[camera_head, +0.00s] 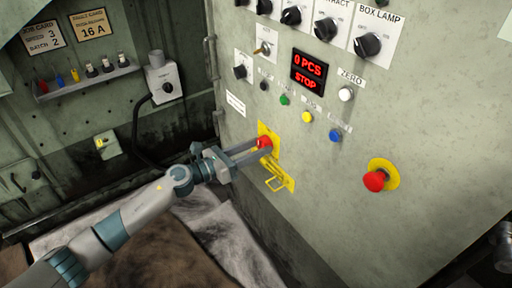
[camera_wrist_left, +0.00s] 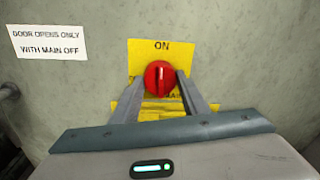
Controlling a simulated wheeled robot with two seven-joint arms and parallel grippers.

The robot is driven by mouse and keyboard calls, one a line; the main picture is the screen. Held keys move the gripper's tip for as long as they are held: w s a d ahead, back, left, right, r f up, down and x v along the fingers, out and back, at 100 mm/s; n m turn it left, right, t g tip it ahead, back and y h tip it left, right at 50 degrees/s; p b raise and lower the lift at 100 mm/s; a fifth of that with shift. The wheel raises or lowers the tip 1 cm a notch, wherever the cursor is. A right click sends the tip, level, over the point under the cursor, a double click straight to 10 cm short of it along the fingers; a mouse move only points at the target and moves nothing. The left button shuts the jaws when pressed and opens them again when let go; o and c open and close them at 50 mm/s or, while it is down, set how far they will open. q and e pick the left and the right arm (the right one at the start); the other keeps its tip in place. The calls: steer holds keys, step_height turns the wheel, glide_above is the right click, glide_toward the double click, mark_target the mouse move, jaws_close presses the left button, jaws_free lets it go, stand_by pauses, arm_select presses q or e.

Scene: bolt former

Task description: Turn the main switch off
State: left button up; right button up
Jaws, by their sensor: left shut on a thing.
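The main switch (camera_wrist_left: 160,80) is a red round knob on a yellow plate (camera_wrist_left: 145,50) marked ON at the top. Its ridge stands about upright, towards ON. In the head view the red knob (camera_head: 264,142) sits low on the left part of the grey panel. My left gripper (camera_head: 262,149) reaches it from the left, with its two fingers shut on the knob, one on each side. The fingers (camera_wrist_left: 160,88) hide part of the plate's lower half. A yellow hasp (camera_head: 275,176) hangs below the knob. My right gripper is not in view.
A red mushroom button (camera_head: 375,181) on a yellow disc sits to the right. A display (camera_head: 308,71) reads 0 PCS STOP, with several dials and coloured buttons around it. A sign (camera_wrist_left: 48,42) reads DOOR OPENS ONLY WITH MAIN OFF. A shelf (camera_head: 88,82) stands at left.

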arm_select(q)
steer(key=shift+n+p, duration=0.4)
steer(key=shift+n, duration=0.6)
steer(key=shift+r+n+p, duration=0.1)
steer(key=shift+n+p, duration=0.25)
steer(key=shift+n, duration=0.45)
steer(key=n+p, duration=0.2)
steer(key=n, duration=0.2)
steer(key=shift+n+t, duration=0.3)
steer(key=n+p, duration=0.2)
steer(key=n, duration=0.1)
steer(key=shift+n, duration=0.3)
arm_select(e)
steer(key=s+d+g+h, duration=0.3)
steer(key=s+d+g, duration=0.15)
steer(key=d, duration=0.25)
arm_select(q)
steer(key=n+p, duration=0.3)
steer(key=n, duration=0.2)
steer(key=shift+t, duration=0.4)
steer(key=shift+n, duration=0.7)
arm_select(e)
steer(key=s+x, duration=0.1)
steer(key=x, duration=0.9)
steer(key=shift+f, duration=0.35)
